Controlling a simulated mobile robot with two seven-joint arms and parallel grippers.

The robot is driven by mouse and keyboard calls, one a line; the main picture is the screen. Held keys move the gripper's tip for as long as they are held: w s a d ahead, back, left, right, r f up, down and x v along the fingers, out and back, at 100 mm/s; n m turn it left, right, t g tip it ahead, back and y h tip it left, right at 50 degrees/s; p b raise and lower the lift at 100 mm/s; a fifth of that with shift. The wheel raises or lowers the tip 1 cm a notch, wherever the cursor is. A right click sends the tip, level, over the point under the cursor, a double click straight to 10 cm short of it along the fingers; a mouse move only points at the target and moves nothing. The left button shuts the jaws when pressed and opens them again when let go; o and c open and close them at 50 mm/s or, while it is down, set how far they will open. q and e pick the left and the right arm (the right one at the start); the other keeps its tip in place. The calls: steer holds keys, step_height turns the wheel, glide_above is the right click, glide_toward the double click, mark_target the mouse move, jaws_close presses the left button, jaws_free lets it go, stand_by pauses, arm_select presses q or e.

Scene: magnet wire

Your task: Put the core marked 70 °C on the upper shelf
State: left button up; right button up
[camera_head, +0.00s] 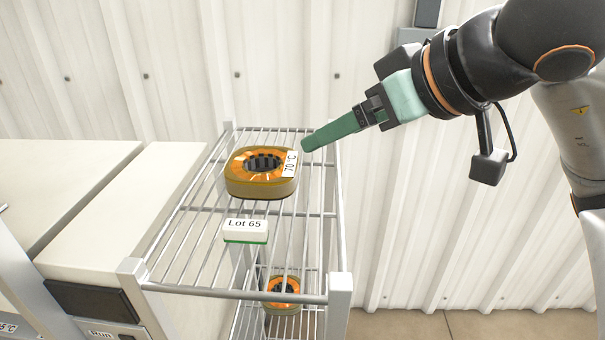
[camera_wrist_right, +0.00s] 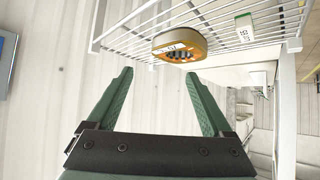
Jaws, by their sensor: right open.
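The core marked 70 °C (camera_head: 262,182), orange windings in a brownish ring with a white label, lies flat on the upper wire shelf (camera_head: 180,245). My right gripper (camera_head: 304,146) is at the right of the shelf, its green fingers pointing toward the core and a small gap apart from it. In the right wrist view, my right gripper (camera_wrist_right: 158,76) is open and empty, with the core (camera_wrist_right: 181,43) just beyond the fingertips on the wire shelf (camera_wrist_right: 130,25). My left gripper is not in view.
A white block marked Lot 65 (camera_head: 245,230) is on the upper shelf in front of the core. A second core (camera_head: 282,291) is on a level below, partly hidden by the front rail. A cream cabinet (camera_head: 130,210) stands left of the rack. A corrugated wall is behind.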

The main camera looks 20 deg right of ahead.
glide_toward(282, 153)
steer(key=f, duration=0.1)
steer(key=w+f, duration=0.1)
steer(key=shift+w+a+f, duration=0.25)
steer(key=shift+a, duration=0.15)
steer(key=shift+r+p+x, duration=0.2)
steer(key=shift+p+x, duration=0.6)
steer(key=shift+x, duration=1.9)
steer(key=shift+w, duration=0.2)
steer(key=shift+c, duration=0.4)
jaws_close()
steer(key=shift+r, duration=0.2)
